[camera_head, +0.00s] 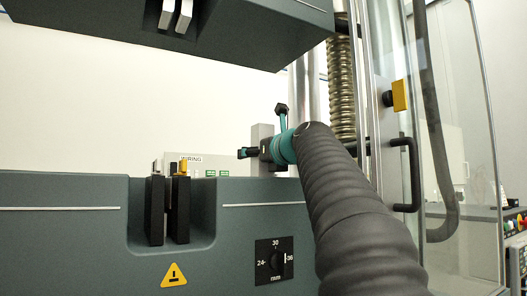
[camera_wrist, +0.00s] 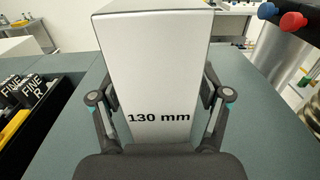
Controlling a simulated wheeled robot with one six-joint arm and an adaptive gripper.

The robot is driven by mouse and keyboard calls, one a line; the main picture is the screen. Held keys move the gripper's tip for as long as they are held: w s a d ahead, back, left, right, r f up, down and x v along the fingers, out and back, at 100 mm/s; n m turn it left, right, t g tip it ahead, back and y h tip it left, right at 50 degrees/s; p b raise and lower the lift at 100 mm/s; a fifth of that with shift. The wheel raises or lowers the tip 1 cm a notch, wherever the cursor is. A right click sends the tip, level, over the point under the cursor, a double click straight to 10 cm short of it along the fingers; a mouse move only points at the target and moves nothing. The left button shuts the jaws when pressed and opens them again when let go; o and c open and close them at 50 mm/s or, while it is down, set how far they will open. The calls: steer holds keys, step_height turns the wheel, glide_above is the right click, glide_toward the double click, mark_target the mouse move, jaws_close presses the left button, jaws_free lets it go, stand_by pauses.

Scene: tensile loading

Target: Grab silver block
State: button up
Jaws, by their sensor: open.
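The silver block is a tall upright block marked "130 mm" (camera_wrist: 158,60) and fills the middle of the wrist view. It stands on the grey-green machine surface. My gripper (camera_wrist: 158,92) is open, with one finger on each side of the block. I cannot tell whether either finger touches it. The block's lower front is hidden by my gripper body. In the head view the block (camera_head: 262,131) shows as a grey upright piece behind my gripper (camera_head: 262,151), partly hidden by it.
A black recess (camera_wrist: 52,112) with pieces marked "FINE" lies left. A metal column (camera_wrist: 288,55) with red and blue fittings stands at right. In the head view, the upper crosshead (camera_head: 240,32) hangs above and a clear door (camera_head: 455,130) stands right.

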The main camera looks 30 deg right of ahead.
jaws_close()
steer(key=shift+r, duration=0.1)
